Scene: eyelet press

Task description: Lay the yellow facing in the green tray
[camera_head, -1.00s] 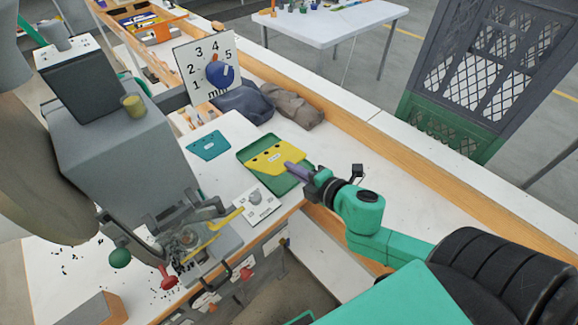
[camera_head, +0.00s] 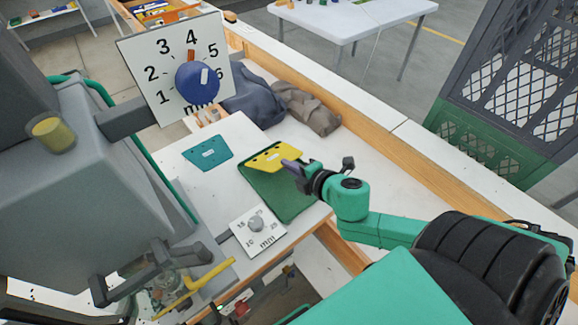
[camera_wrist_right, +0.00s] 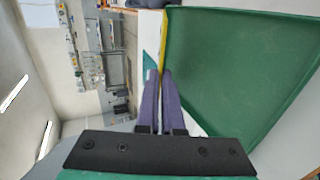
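The yellow facing (camera_head: 268,158), a plate with dark holes and a small label, is over the far part of the green tray (camera_head: 285,195). My right gripper (camera_head: 290,166) is shut on its right end. In the right wrist view the facing (camera_wrist_right: 164,38) shows edge-on as a thin strip between the purple fingertips (camera_wrist_right: 160,75), along the left border of the tray (camera_wrist_right: 235,75). I cannot tell whether the facing touches the tray. The near part of the tray is bare. My left gripper is not in view.
A teal plate (camera_head: 208,153) lies left of the tray. A small mm card with a grey knob (camera_head: 256,231) is near the front edge. A dial board (camera_head: 215,55) and grey press (camera_head: 130,200) stand left. Dark (camera_head: 255,95) and brown (camera_head: 308,107) cloth bundles lie behind.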

